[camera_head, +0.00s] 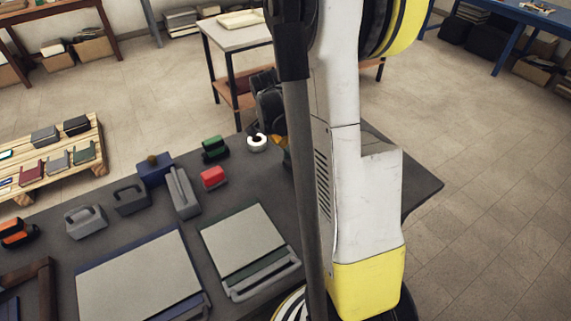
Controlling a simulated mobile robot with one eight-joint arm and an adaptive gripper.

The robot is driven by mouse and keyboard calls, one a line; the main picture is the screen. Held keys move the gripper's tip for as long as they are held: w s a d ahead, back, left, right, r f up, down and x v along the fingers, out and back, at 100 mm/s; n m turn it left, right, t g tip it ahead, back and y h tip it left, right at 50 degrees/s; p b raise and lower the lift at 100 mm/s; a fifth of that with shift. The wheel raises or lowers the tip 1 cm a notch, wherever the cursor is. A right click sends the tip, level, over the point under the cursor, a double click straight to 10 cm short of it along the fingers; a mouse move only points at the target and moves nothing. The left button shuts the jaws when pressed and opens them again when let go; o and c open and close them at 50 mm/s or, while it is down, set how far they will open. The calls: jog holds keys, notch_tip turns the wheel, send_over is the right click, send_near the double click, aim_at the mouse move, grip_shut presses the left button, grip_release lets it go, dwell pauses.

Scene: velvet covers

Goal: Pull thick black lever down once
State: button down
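No part stands out clearly as the thick black lever. A dark grey hand tool with a looped handle (131,198) stands on the dark table at the left. A long grey upright tool (183,193) stands to its right, beside a blue block. My gripper (278,142) seems to be the dark part above the table's far side, mostly hidden behind my white and yellow arm. Its fingers cannot be made out, so I cannot tell whether it is open or holds anything. A dark rod with a thicker black upper part crosses the view in front of my arm; I cannot tell whether it is mine.
The dark table (408,187) also bears two flat grey-topped boards (145,285), a red block (213,178), a green tool (215,149), a white roll (257,142) and orange-black tools (17,232). A wooden pallet (95,150) lies left. Open floor (470,130) is at the right.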

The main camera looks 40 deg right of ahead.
aim_at(294, 169)
jog(key=shift+s+a+f+b, duration=0.1)
jog(key=shift+s+f+b, duration=0.2)
jog(key=shift+f, duration=0.3)
jog(key=shift+s+f+b, duration=0.15)
jog(key=shift+f+b, duration=0.2)
jog(key=shift+f, duration=0.2)
dwell(0.6)
jog(key=shift+s+f+b, duration=0.2)
jog(key=shift+f+b, duration=0.15)
jog(key=shift+b, duration=0.05)
jog(key=shift+s+a+f+b, duration=0.15)
jog(key=shift+s+f+b, duration=0.2)
jog(key=shift+f+b, duration=0.35)
jog(key=shift+s+a+f+b, duration=0.15)
jog(key=shift+s+f+b, duration=0.25)
jog(key=shift+f, duration=0.35)
dwell(1.6)
jog(key=shift+w+r, duration=0.1)
